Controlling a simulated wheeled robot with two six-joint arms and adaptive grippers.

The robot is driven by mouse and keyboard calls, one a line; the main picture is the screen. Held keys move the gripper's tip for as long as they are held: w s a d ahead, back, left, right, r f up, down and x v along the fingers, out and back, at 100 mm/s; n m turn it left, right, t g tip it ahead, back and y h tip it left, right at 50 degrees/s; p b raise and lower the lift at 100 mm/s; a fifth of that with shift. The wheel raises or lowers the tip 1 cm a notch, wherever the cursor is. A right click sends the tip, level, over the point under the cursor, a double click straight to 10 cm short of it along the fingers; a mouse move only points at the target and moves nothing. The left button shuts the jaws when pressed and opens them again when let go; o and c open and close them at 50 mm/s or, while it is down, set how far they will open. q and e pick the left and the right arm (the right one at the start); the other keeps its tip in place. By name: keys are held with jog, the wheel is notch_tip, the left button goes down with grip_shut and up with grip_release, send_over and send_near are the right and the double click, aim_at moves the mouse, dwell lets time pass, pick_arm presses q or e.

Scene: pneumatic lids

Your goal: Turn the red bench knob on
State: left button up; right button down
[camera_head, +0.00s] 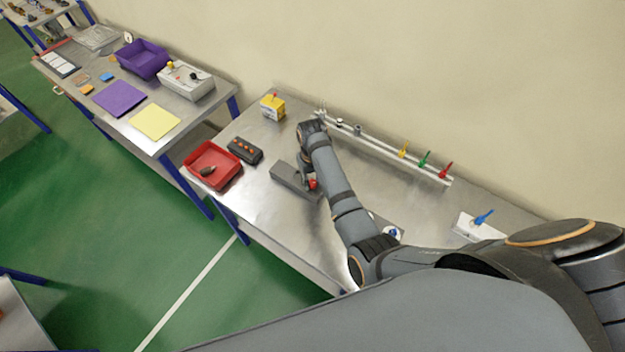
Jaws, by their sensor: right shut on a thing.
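A long grey box (290,178) lies on the metal bench, with a red knob (313,184) at its right end. My right gripper (309,182) reaches down over that end from above. It is shut on the red knob, and its fingers and wrist hide part of the knob and box. The knob's exact turn angle is too small to tell. My left gripper is not in view.
A rail at the back of the bench (377,260) carries yellow (404,149), green (424,160) and red (446,170) handles. A red tray (225,182), dark box with orange buttons (245,150) and yellow box (272,107) stand left. A blue-handled white block (476,229) stands right.

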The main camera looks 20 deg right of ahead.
jog(key=n, duration=0.4)
jog(key=shift+w+r, duration=0.1)
jog(key=n, duration=0.4)
jog(key=shift+n, duration=0.4)
jog(key=n, duration=0.4)
jog(key=shift+w, duration=0.1)
jog(key=n, duration=0.4)
jog(key=shift+n, duration=0.6)
jog(key=c, duration=1)
grip_release()
jog(key=shift+c, duration=0.2)
